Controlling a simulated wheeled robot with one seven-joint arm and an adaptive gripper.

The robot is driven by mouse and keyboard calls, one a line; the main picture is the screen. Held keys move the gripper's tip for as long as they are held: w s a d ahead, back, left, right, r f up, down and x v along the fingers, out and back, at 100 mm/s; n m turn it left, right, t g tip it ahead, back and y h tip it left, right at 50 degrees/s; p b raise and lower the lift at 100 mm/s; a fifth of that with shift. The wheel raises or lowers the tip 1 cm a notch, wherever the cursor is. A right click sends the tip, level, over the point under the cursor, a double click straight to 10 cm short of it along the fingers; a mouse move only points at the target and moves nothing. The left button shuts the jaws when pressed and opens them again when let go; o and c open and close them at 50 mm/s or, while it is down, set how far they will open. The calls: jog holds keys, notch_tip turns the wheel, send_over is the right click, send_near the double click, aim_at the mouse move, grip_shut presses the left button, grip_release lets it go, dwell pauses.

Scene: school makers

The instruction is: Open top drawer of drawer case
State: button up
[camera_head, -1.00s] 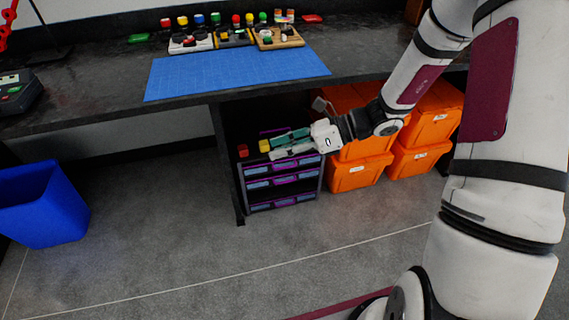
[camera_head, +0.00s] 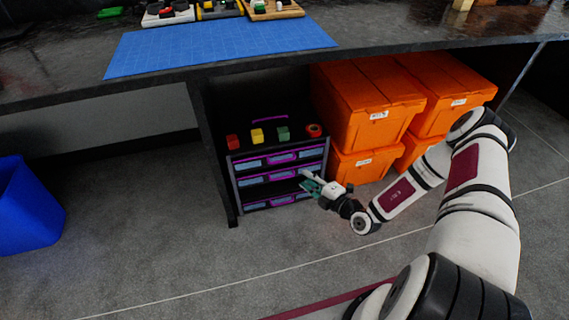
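The drawer case (camera_head: 232,184) stands on the floor under the bench, dark grey with purple-trimmed, pale blue drawer fronts. Its top drawer (camera_head: 279,159) looks shut. The second drawer (camera_head: 268,178) and the bottom drawer (camera_head: 268,202) are below it and also look shut. My gripper (camera_head: 307,181) is in front of the case's right side, lower than the top drawer, pointing left toward the fronts. Its teal fingers look apart, with nothing seen between them. It covers part of the lower right fronts; whether it touches them I cannot tell.
On the case are a red block (camera_head: 232,142), yellow block (camera_head: 257,136), green block (camera_head: 283,133) and red-orange round item (camera_head: 314,131). Orange bins (camera_head: 365,105) stack close on the right. A bench leg (camera_head: 208,150) is left. Floor in front (camera_head: 200,255) is clear.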

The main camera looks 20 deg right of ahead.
aim_at(283, 161)
jog(key=b+x, duration=0.4)
jog(key=x, duration=0.9)
jog(key=shift+w+a+b, duration=0.15)
jog(key=shift+w+b, duration=0.15)
jog(key=shift+b, duration=0.1)
jog(key=shift+c, duration=0.3)
grip_shut()
